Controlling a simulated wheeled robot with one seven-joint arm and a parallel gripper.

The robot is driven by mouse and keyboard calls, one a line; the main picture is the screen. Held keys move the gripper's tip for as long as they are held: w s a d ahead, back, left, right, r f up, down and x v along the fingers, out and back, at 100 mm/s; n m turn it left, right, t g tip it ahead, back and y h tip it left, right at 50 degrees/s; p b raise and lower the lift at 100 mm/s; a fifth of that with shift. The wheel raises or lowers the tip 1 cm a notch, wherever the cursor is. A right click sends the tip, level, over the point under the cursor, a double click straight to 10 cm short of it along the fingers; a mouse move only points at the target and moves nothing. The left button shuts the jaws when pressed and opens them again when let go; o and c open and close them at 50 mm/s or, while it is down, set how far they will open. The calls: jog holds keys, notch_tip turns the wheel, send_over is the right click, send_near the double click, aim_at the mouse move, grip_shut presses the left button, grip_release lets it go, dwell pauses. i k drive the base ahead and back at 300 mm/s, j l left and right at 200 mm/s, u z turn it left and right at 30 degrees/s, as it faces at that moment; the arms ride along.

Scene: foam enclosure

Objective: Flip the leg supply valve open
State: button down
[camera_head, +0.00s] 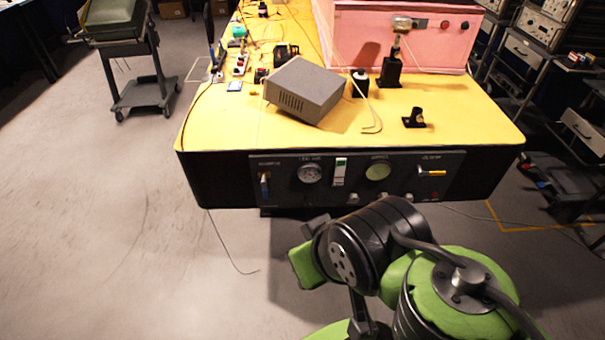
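A black control panel (345,181) is set in the front face of the yellow-topped table. At its left end is a small valve with a blue lever (265,183) hanging down. At its right end is a valve with a yellow lever (434,173) lying roughly level, pointing right. The labels above the valves are too small to read surely, so I cannot tell which is the leg supply valve. My green and black arm is folded in front of the table, below the panel and apart from both levers. I cannot make out my gripper; my arm links seem to hide it.
Two round gauges, a whitish one (310,173) and a greenish one (378,172), sit between the valves. A grey box (306,88) and a pink foam enclosure (400,38) stand on the table (215,130). Equipment racks stand at right.

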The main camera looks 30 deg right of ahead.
aim_at(263, 183)
jog(key=i+l+u, duration=0.1)
jog(key=u, duration=0.4)
jog(key=i+l+u, duration=0.15)
jog(key=u, duration=0.3)
jog(key=i+l+u, duration=0.15)
jog(key=u, duration=0.35)
jog(key=l+u, duration=0.3)
jog(key=u, duration=0.15)
jog(key=l+u, duration=0.25)
jog(key=u, duration=0.25)
jog(key=l+u, duration=0.25)
jog(key=u, duration=0.25)
